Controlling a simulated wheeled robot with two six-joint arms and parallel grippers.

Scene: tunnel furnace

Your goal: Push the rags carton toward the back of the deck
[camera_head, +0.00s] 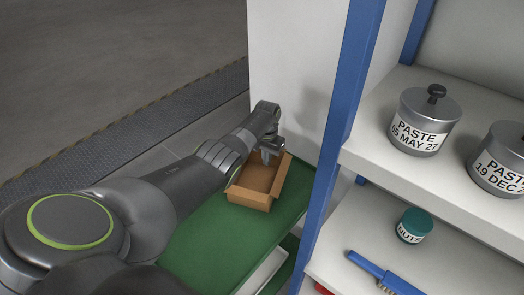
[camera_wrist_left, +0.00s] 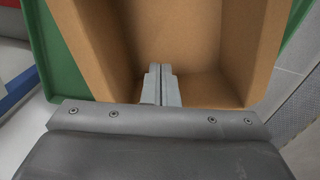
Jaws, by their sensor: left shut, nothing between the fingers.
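An open, empty-looking brown carton (camera_head: 251,197) sits on the green deck (camera_head: 215,245) in the head view; no label on it is readable. It also fills the upper middle of the left wrist view (camera_wrist_left: 215,40). My left gripper (camera_head: 268,157) is shut and empty, with its fingertips over the carton's open top at its far part. In the left wrist view the closed fingers (camera_wrist_left: 161,70) point down into the carton; whether they touch a wall cannot be told. My right gripper is not in view.
A blue post (camera_head: 345,110) and shelves with paste tins (camera_head: 424,122), a nuts jar (camera_head: 413,226) and a blue brush (camera_head: 385,275) stand to the right. A pale panel (camera_head: 290,70) rises behind the deck. The deck's near part is clear.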

